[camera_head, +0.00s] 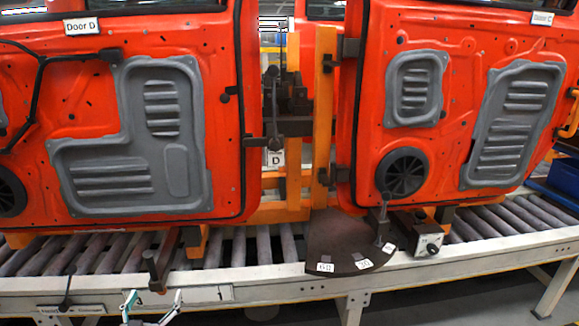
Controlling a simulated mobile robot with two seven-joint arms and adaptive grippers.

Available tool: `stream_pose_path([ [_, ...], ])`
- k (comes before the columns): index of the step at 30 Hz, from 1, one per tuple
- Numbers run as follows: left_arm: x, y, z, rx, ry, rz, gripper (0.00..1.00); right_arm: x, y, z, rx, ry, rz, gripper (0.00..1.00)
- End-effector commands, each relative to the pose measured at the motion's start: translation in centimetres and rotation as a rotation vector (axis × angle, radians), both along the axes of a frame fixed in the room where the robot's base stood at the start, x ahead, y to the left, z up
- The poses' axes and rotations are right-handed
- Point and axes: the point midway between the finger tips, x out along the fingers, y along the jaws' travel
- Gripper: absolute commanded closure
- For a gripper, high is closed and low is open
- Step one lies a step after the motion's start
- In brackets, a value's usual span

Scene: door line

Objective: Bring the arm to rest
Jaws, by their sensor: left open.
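My left gripper (150,309) shows at the bottom edge of the head view, left of centre. Its two pale fingers with teal parts stand apart, and nothing shows between them. It is in front of the conveyor's front rail, below Door D. The rest of the left arm is cut off by the bottom of the frame. My right gripper is not in view.
Orange Door D (225,130) stands at left and orange Door C (460,120) at right, above a roller conveyor (265,247). A short lever (66,290) stands at lower left.

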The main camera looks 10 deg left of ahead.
Motion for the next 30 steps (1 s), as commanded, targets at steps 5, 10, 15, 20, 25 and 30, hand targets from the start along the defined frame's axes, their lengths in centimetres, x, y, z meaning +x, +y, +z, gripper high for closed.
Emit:
stream_pose_path([
  [5,-5.0,-7.4,-4.6,0.042,0.140,-0.155,0.17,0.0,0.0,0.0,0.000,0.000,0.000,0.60],
  [10,-12.5,-15.5,-9.0,0.082,0.311,-0.312,0.17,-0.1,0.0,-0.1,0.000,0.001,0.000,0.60],
  [15,-20.3,-21.5,-11.5,0.108,0.464,-0.415,0.17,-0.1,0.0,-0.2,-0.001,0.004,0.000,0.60],
  [20,-25.2,-24.3,-12.3,0.123,0.552,-0.456,0.17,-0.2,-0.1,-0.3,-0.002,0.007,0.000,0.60],
  [25,-26.7,-25.2,-12.4,0.127,0.582,-0.466,0.17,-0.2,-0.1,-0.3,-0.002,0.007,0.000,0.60],
  [30,-26.7,-25.2,-12.4,0.128,0.582,-0.466,0.17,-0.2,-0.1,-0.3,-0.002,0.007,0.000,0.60],
])
